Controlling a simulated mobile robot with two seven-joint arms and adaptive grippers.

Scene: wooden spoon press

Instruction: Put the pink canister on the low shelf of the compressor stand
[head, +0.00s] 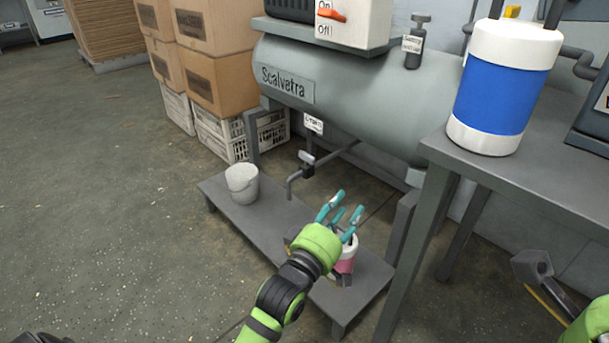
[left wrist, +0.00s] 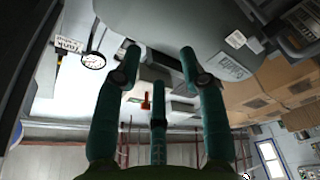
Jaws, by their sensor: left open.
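The pink canister (head: 345,264), with a pale top, appears upright on the low shelf (head: 218,199) of the compressor stand, near the shelf's right end. My left gripper (head: 343,210) is in front of it and hides part of it. The teal fingers point up and are spread with nothing between them. The left wrist view looks upward past the open, empty fingers (left wrist: 160,75); the canister does not show there. I cannot tell whether the hand touches the canister.
A white bucket (head: 242,183) stands on the shelf's left part. The grey compressor tank (head: 355,97) and a bent pipe (head: 300,176) overhang the shelf. A grey table (head: 560,170) on the right carries a blue and white canister (head: 497,95). Floor at left is clear.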

